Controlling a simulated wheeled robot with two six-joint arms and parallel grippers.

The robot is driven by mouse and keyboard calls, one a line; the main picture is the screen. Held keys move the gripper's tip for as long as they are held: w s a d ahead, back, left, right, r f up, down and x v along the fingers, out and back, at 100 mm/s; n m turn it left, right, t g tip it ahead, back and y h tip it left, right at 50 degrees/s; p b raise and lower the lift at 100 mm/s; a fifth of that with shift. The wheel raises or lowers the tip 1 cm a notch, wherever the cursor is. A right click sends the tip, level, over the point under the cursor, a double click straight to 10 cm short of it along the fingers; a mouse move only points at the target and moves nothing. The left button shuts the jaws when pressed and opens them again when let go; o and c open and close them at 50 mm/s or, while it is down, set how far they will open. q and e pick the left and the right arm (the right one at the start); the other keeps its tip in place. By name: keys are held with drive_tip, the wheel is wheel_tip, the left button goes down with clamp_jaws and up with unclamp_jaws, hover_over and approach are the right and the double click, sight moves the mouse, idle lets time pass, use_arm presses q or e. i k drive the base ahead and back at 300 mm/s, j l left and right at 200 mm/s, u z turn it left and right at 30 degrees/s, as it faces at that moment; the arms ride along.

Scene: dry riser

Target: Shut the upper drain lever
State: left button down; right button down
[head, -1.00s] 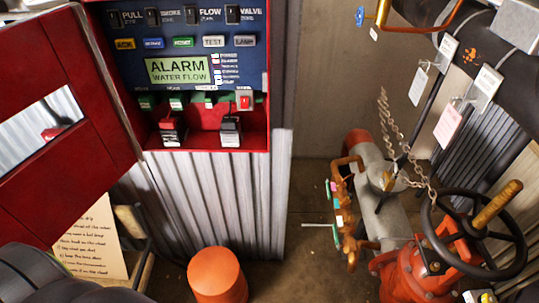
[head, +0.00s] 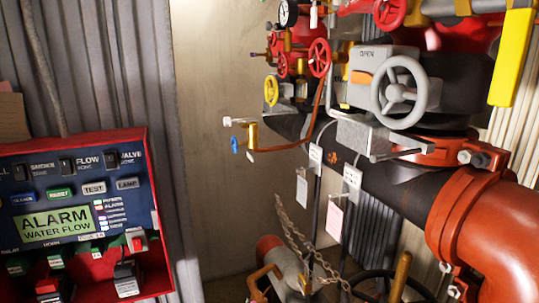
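Neither of my grippers is in view. A long yellow lever handle (head: 511,58) hangs at the upper right, slanting down from a fitting near the top edge. A small brass valve (head: 250,135) with a blue handle (head: 235,145) and a pale outlet sits left of the dark horizontal pipe. I cannot tell which of these is the upper drain lever, as no label for it is readable. A grey handwheel (head: 397,92) is on a grey box marked OPEN (head: 365,62).
A red alarm panel (head: 70,215) reading ALARM WATER FLOW stands at the lower left. A thick orange-red pipe (head: 495,235) fills the lower right. Red handwheels (head: 319,57), a yellow handwheel (head: 271,91), hanging tags (head: 334,221) and a chain (head: 295,235) crowd the middle. The wall (head: 215,180) beside the panel is bare.

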sight(313, 24)
drive_tip(key=k+j+z, duration=0.1)
drive_tip(key=z, duration=0.3)
drive_tip(key=k+z, duration=0.4)
drive_tip(key=i, duration=0.1)
